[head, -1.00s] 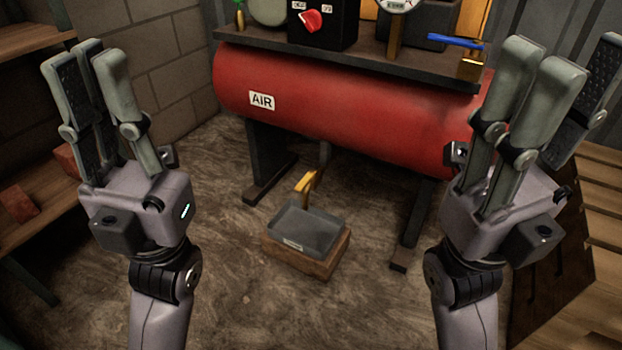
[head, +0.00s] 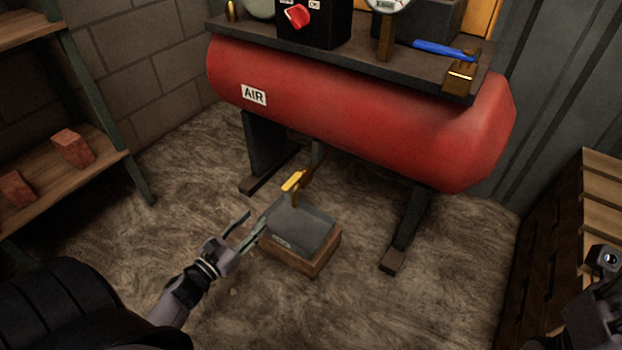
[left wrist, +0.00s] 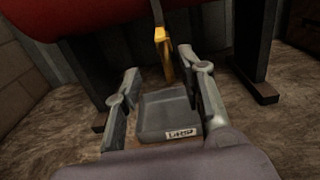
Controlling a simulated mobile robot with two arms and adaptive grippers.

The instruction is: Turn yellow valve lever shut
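The yellow valve lever (head: 294,181) hangs under the red air tank, above a grey tray on a wooden block. It also shows in the left wrist view (left wrist: 163,52), beyond my fingertips. My left gripper (head: 252,229) is open and low at the tray's left edge, below and left of the lever. In the left wrist view its fingers (left wrist: 160,82) are spread, with nothing between them but the tray behind. The lever is apart from the fingers. My right arm shows only in part at the lower right of the head view; its fingers are out of frame.
The grey tray (head: 303,232) sits on a wooden block (head: 318,262) on the floor. The red tank (head: 350,110) and its dark legs (head: 407,225) bound the space above and beside. Shelves with bricks (head: 72,148) stand left; wooden slats (head: 602,190) stand right.

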